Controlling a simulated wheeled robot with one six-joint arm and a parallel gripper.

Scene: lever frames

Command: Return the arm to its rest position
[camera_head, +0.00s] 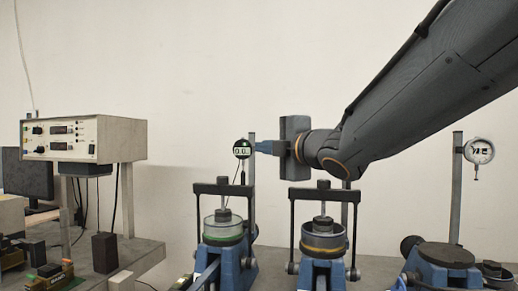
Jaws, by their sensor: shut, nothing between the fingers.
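My arm comes in from the upper right, and my gripper (258,147) is at its end near the middle of the view. Its blue fingers point left and are shut with nothing between them. The fingertips are close to a round digital gauge (242,149) on a post; I cannot tell whether they touch it. My gripper is above and between these two frames.
A third blue frame with a dark round plate (446,255) and a dial gauge (479,151) stands at the right. At the left, a control box (84,138) is raised over a grey table with a dark monitor (28,172). The wall above is clear.

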